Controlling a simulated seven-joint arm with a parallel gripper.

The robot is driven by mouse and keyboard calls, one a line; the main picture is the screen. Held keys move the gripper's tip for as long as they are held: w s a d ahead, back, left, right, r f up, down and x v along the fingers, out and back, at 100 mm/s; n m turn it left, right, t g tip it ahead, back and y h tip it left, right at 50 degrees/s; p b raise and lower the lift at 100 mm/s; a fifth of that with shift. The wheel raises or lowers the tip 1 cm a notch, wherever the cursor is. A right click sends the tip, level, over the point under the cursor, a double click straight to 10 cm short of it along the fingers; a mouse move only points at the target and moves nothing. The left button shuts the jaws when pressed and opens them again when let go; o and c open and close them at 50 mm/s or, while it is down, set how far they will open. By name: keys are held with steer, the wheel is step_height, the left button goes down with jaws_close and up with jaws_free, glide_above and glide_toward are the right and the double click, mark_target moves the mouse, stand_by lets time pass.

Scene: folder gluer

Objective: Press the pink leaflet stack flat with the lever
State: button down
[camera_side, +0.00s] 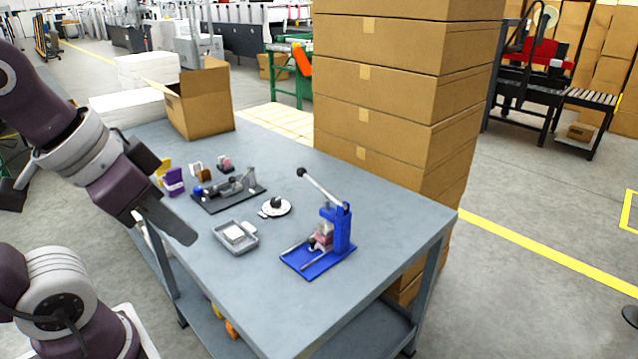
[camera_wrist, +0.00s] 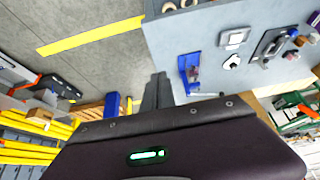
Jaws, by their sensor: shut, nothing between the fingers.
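The blue lever press (camera_side: 343,232) stands on the table near its right front edge. The pink leaflet stack (camera_side: 323,238) sits low in the press, partly hidden by the press parts. My gripper (camera_side: 187,238) is shut and empty, high at the left and well apart from the press. In the wrist view, my gripper's dark fingers (camera_wrist: 158,88) are together, with the blue press (camera_wrist: 184,66) and its lever (camera_wrist: 206,95) to their right.
On the table (camera_side: 205,290) are a grey tray (camera_side: 250,245) with a white block, a white round dish (camera_side: 285,209), a black-based device (camera_side: 250,195), and purple (camera_side: 174,182) and yellow items. Tall stacked cartons (camera_side: 400,90) border the right back edge. The table front is clear.

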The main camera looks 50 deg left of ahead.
steer(key=w+a+r, duration=0.3)
steer(key=w+r, duration=0.1)
steer(key=w, duration=0.6)
steer(key=w+a+r, duration=0.3)
steer(key=w, duration=0.6)
steer(key=w+a+f, duration=0.3)
steer(key=w+a, duration=0.6)
steer(key=w+a+f, duration=0.4)
steer(key=w+a, duration=0.6)
steer(key=shift+a+h, duration=0.25)
steer(key=shift+h, duration=0.05)
steer(key=x, duration=1)
steer(key=shift+s+f, duration=0.15)
steer(key=shift+f, duration=0.05)
steer(key=shift+s+d+f, duration=0.1)
steer(key=shift+s+f, duration=0.1)
steer(key=shift+f, duration=0.35)
steer(key=shift+s+f, duration=0.25)
steer(key=shift+f, duration=0.35)
steer(key=shift+s+f, duration=0.2)
steer(key=shift+f, duration=0.4)
